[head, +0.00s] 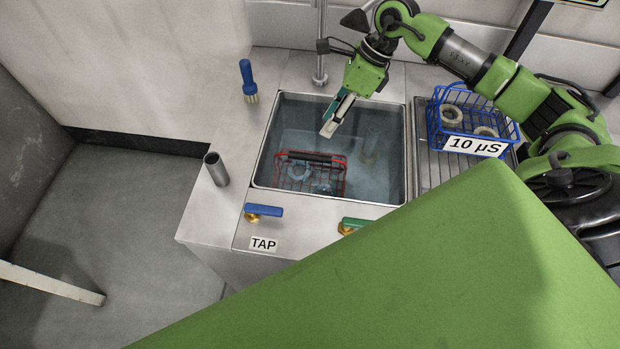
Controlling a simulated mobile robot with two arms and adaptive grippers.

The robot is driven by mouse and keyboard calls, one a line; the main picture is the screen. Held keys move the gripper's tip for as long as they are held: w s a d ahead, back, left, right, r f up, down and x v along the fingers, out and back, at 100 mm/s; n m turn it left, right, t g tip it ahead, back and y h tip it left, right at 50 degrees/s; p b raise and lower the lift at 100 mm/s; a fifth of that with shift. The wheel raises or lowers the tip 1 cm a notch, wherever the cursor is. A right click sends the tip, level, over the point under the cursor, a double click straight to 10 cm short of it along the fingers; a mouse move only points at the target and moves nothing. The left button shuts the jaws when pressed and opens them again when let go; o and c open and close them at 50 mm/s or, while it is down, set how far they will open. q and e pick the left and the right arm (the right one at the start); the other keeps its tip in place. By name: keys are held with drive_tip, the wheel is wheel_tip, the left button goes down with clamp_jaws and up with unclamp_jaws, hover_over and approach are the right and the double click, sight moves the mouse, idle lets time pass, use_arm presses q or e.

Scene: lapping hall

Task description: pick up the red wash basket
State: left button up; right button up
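The red wash basket (345,181) sits low in the sink at its front left, with a dark handle bar across its top and ring-shaped parts inside. My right gripper (331,125) points down over the sink, above and behind the basket and apart from it. Its fingers are seen nearly edge-on, so their opening does not show clearly. Nothing is seen hanging from it. My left gripper is not in view.
The steel sink (262,170) holds clear water. A blue basket (484,104) labelled 10 µS stands on the drainer at right. A blue brush (247,77), a metal tube (215,169), a blue tap lever (263,210) and a green lever (357,223) stand around the rim.

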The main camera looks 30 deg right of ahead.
sight(311, 155)
drive_tip(key=b+x, duration=0.3)
drive_tip(key=x, duration=0.5)
drive_tip(key=shift+a+f+b, duration=0.15)
drive_tip(key=shift+f+b, duration=0.15)
drive_tip(key=x, duration=0.1)
drive_tip(key=b+x, duration=0.1)
drive_tip(key=x, duration=0.1)
drive_tip(key=b+x, duration=0.1)
drive_tip(key=shift+s+d+f, duration=0.1)
drive_tip(key=shift+d+f, duration=0.15)
drive_tip(key=shift+f, duration=0.25)
drive_tip(key=shift+a+f, duration=0.15)
drive_tip(key=shift+f, duration=0.05)
drive_tip(key=shift+f+b, duration=0.2)
drive_tip(key=shift+b, duration=0.3)
clamp_jaws()
drive_tip(key=shift+r, duration=0.1)
